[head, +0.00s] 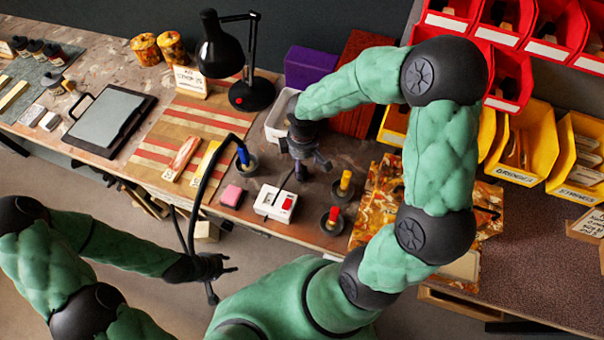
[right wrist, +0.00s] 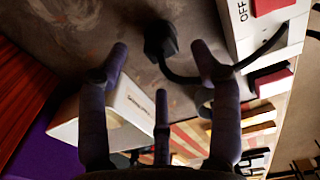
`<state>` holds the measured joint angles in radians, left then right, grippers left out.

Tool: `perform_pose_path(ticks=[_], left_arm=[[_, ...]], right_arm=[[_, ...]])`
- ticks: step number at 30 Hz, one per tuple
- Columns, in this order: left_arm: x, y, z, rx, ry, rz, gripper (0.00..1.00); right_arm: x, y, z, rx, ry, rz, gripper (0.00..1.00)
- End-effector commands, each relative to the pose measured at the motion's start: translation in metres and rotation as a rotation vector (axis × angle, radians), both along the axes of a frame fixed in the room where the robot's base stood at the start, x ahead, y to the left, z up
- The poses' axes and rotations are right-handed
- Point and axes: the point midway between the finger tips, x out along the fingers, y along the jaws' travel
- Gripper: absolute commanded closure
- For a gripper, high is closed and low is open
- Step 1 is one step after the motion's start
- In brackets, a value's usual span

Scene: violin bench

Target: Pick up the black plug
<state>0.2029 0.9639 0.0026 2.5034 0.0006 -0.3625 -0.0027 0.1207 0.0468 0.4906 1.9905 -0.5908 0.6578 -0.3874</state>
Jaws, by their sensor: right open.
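The black plug (right wrist: 158,40) lies on the bench in the right wrist view, beyond my fingertips and roughly between them. Its black cord curves away to the right, towards a white switch box (right wrist: 245,25) marked OFF with a red rocker. My right gripper (right wrist: 160,65) is open and empty, its fingers spread and apart from the plug. In the head view my right gripper (head: 304,160) points down over the bench behind the white switch box (head: 275,202); the plug is not clearly visible there. My left gripper (head: 224,268) is in front of the bench edge, fingers apart and empty.
A white bin (head: 281,122) stands just behind my right gripper. Stands with blue (head: 243,155), yellow (head: 345,180) and red (head: 333,214) tops and a pink block (head: 231,195) are nearby. A black lamp (head: 250,92) stands at the back left.

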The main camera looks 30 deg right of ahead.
Motion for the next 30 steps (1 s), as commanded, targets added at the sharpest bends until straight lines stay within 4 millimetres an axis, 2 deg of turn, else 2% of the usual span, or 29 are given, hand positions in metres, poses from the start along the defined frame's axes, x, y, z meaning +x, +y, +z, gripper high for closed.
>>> perform_pose_path(ticks=[5, 15, 22, 23, 27, 29, 30], left_arm=[[0.0, 0.0, -0.005, 0.0, 0.0, 0.0, 0.6], [0.0, 0.0, -0.026, 0.0, 0.0, 0.0, 0.6], [0.0, 0.0, -0.025, 0.0, -0.001, 0.0, 0.6], [0.0, 0.0, -0.025, 0.0, -0.001, 0.0, 0.6], [0.0, 0.0, -0.025, 0.0, -0.001, 0.0, 0.6], [0.0, 0.0, -0.025, 0.0, -0.001, 0.0, 0.6], [0.0, 0.0, -0.025, 0.0, -0.001, 0.0, 0.6]], right_arm=[[0.001, 0.0, -0.011, 0.0, 0.0, -0.001, 0.35], [0.003, 0.001, -0.054, 0.001, 0.0, -0.001, 0.35], [0.003, 0.001, -0.054, 0.001, -0.001, -0.001, 0.35], [0.003, 0.001, -0.054, 0.001, -0.001, -0.001, 0.38], [0.003, 0.001, -0.054, 0.001, -0.001, -0.001, 0.78], [0.003, 0.001, -0.054, 0.001, -0.001, -0.001, 0.95], [0.003, 0.001, -0.054, 0.001, -0.001, -0.001, 0.98]])
